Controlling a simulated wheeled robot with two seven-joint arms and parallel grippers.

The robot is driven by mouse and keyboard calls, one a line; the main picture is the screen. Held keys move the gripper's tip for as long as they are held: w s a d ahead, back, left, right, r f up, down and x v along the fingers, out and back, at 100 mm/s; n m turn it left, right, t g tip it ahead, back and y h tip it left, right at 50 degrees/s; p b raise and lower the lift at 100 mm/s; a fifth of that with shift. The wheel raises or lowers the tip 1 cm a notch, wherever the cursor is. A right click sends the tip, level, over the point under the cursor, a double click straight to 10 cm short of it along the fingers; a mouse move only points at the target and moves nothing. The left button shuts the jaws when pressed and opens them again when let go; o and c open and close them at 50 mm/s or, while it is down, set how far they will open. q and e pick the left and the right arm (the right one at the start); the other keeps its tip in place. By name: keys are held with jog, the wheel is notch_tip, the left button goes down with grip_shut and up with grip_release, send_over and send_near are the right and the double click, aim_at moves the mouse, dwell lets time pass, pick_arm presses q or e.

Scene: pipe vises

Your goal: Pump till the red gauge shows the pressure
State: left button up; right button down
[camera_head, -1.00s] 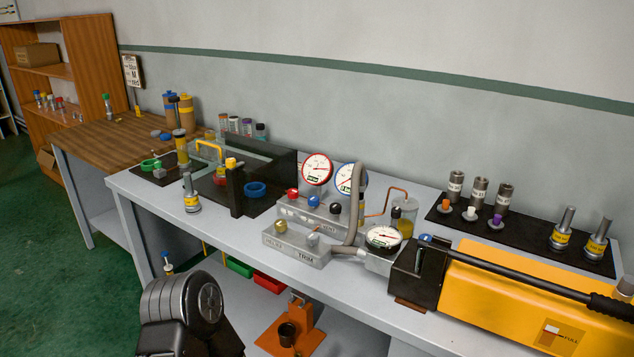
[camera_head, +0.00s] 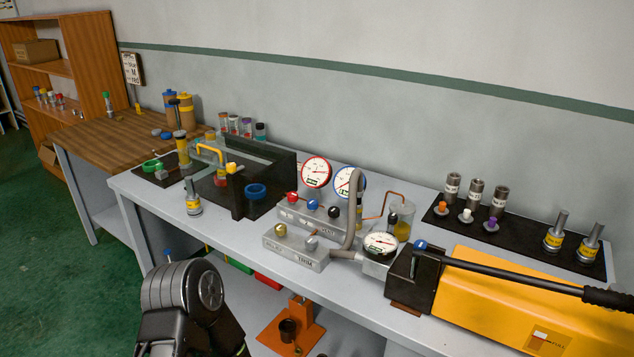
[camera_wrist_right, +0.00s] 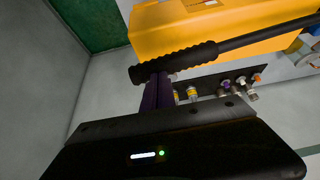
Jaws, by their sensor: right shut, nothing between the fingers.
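The red-rimmed gauge (camera_head: 316,172) stands on the valve block at the bench's middle; its needle is too small to read surely. The yellow pump (camera_head: 530,305) is at the front right, with a black lever (camera_head: 510,275) slanting over it to a thick grip (camera_head: 607,298). In the right wrist view the ribbed grip (camera_wrist_right: 175,64) crosses above my right gripper (camera_wrist_right: 155,82). That gripper is shut and empty, its tips against or just beside the grip; I cannot tell which. My left gripper is outside both views.
A blue-rimmed gauge (camera_head: 349,181) and a small white dial (camera_head: 381,244) are near the red one. Red, blue and black knobs sit on the valve block (camera_head: 310,212). A black mat (camera_head: 530,235) with fittings lies behind the pump. A vise (camera_head: 240,195) stands left.

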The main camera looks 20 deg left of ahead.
notch_tip(320, 180, up, 9)
jog(key=a+p, duration=0.2)
jog(key=p, duration=0.4)
jog(key=shift+w+a+f+p, duration=0.15)
jog(key=shift+w+f+p, duration=0.05)
jog(key=shift+w+p, duration=0.25)
jog(key=shift+f, duration=0.2)
